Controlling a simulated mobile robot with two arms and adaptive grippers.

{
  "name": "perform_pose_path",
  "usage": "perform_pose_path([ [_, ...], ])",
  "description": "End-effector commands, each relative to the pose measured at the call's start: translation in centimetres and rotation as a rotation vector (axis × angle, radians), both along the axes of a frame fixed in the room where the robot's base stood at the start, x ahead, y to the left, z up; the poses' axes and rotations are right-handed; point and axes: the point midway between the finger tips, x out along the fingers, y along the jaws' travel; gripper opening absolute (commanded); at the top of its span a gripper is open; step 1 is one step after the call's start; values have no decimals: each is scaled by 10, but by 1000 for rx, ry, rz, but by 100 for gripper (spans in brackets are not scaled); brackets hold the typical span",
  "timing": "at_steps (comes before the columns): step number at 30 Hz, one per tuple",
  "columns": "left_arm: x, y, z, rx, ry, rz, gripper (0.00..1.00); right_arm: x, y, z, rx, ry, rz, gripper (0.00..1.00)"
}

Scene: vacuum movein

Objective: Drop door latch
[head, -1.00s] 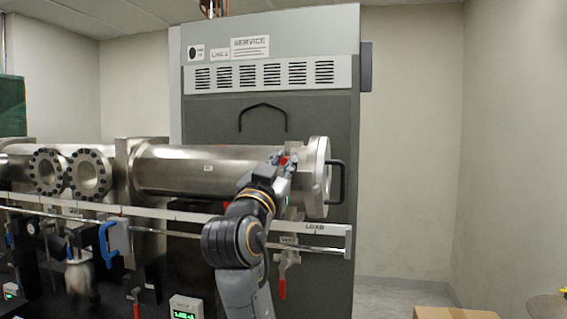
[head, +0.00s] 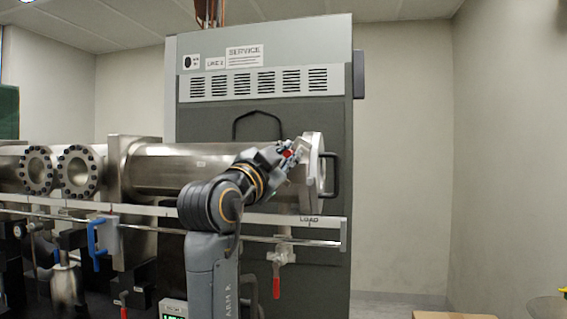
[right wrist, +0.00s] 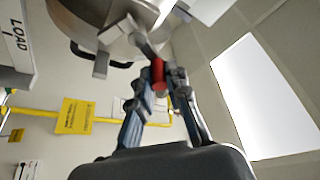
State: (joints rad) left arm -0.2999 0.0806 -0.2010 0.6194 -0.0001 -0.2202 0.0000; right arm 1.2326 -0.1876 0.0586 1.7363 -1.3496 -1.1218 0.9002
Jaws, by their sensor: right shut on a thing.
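My right gripper (head: 289,152) is at the top of the round steel load door (head: 314,160), at the right end of the horizontal chamber tube. Its fingers, seen closely in the right wrist view (right wrist: 160,92), are shut on the red grip (right wrist: 158,74) of the metal door latch (right wrist: 143,40). The latch's grey arm runs from the grip up towards the door rim (right wrist: 98,18). In the head view the latch (head: 301,148) is partly hidden by the gripper. My left gripper is not in view.
A black door handle (head: 335,175) sticks out right of the door. Below, a rail (head: 330,232) marked LOAD runs along the front, with a red-handled valve (head: 277,280) under it. A tall grey cabinet (head: 340,110) stands behind. A cardboard box (head: 452,315) is at lower right.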

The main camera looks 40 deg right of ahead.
Motion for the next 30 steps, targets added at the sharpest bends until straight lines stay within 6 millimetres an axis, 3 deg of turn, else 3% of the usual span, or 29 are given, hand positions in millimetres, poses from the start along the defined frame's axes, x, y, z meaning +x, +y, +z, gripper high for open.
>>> perform_pose_path([
  [22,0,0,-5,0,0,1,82,-3,-2,-2,66,-75,0,0],
  [23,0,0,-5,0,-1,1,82,-2,-2,-2,66,-75,0,21],
  [25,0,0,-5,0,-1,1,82,-3,-2,-2,65,-76,-1,36],
  [30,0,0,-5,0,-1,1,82,-3,-2,-2,65,-76,-1,38],
])
